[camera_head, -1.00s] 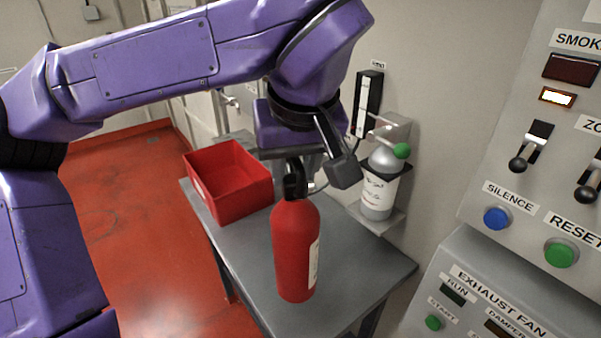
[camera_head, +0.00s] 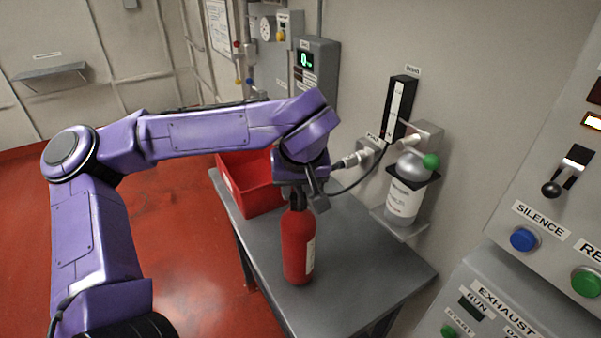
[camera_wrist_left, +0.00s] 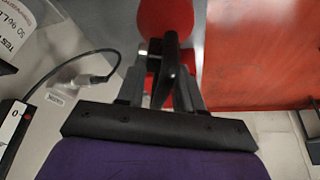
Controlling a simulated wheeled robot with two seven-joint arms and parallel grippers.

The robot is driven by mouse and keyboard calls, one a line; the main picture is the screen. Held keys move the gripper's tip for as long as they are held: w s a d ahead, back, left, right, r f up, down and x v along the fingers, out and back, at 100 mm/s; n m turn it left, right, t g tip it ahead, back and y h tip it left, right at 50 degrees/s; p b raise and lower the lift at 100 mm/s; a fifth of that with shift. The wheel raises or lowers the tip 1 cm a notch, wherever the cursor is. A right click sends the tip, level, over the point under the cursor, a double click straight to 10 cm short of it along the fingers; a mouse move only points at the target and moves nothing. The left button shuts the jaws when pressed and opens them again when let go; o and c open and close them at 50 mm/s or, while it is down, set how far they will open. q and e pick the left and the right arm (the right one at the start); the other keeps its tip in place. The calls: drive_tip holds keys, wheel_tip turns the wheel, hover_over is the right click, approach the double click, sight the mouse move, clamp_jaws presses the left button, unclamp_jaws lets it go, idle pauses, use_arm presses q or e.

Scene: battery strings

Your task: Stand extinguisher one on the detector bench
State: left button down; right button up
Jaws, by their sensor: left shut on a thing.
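A red fire extinguisher (camera_head: 298,248) with a pale label stands upright on, or just over, the grey bench (camera_head: 365,262); I cannot tell whether its base touches. My left gripper (camera_head: 298,193) is at its top, shut on the black valve and handle. In the left wrist view the gripper fingers (camera_wrist_left: 160,95) close around the black handle (camera_wrist_left: 170,68), with the red body (camera_wrist_left: 165,22) beyond. The fingers hide part of the handle. My right gripper is not in view.
A red open bin (camera_head: 240,190) sits on the bench's far left, behind the extinguisher. A grey-and-white bottle (camera_head: 405,195) with a green knob stands on a wall bracket at right. Control panels (camera_head: 510,290) flank the right side. The bench's front right is clear.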

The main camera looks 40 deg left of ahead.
use_arm(q)
drive_tip(key=shift+f, duration=0.25)
drive_tip(key=c, duration=0.7)
unclamp_jaws()
drive_tip(key=shift+d+f, duration=0.1)
drive_tip(key=shift+f, duration=0.1)
drive_tip(key=shift+c, duration=0.2)
drive_tip(key=shift+s, duration=0.15)
drive_tip(key=shift+r, duration=0.1)
drive_tip(key=b+v, duration=0.1)
drive_tip(key=v, duration=1.1)
